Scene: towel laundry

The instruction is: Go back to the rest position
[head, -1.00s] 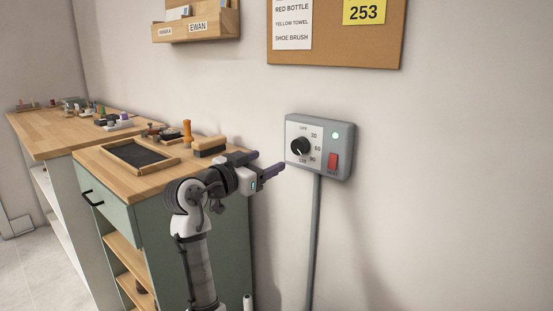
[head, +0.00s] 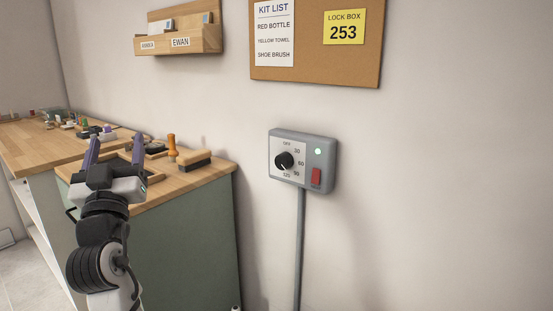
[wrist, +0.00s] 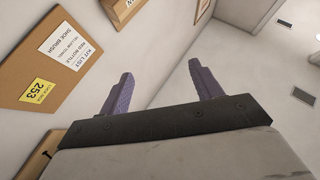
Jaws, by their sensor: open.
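My gripper (head: 115,153) is at the left of the head view, raised in front of the wooden counter, with its two purple fingers pointing up. The fingers are apart and nothing is between them. The wrist view also shows both fingers (wrist: 160,90) spread and empty, with wall and ceiling beyond. A grey timer box (head: 303,160) is on the wall to the right of my gripper, well apart from it. Its black knob (head: 284,161) points toward the lower part of the dial. Its small light (head: 318,152) is green, above a red switch (head: 316,177).
A green cabinet (head: 190,245) with a wooden top stands behind my arm, bearing a brush (head: 194,160) and an orange-brown peg (head: 171,146). A cork board (head: 310,70) and a wooden letter holder (head: 180,42) hang above. The wall right of the timer is bare.

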